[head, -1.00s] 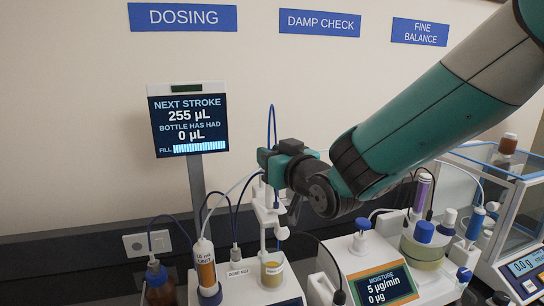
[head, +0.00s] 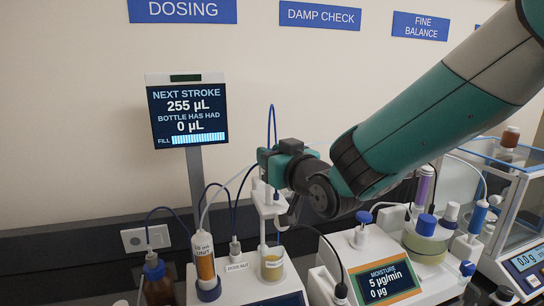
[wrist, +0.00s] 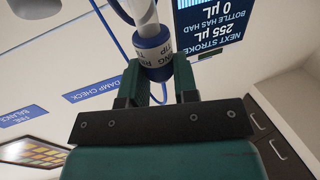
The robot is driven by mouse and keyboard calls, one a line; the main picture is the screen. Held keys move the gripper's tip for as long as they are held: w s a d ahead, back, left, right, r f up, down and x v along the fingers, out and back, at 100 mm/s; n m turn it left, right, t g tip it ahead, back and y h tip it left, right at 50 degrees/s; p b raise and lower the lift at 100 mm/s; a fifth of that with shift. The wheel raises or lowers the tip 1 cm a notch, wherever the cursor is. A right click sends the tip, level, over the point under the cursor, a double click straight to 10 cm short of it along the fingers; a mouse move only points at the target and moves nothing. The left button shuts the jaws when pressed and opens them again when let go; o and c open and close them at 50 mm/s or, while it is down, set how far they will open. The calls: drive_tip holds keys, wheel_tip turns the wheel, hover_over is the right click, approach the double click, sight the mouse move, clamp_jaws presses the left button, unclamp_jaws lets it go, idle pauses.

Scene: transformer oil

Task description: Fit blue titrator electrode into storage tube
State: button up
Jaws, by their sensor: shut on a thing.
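My gripper (head: 272,166) is at the dosing station, near the top of a white stand (head: 268,206). A blue, electrode-like cylinder (head: 478,216) stands at the titrator on the right, well away from my gripper. I take it for the blue titrator electrode but cannot be sure. I cannot tell which part is the storage tube.
The moisture unit (head: 386,279) and a vessel with a blue cap (head: 426,227) stand at right. A purple-bodied part (head: 425,186) is behind. The glass balance (head: 520,230) is far right.

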drive_tip(key=shift+f+b, duration=3.8)
drive_tip(key=shift+b, duration=0.25)
drive_tip(key=o, duration=1.1)
drive_tip(key=shift+c, duration=0.2)
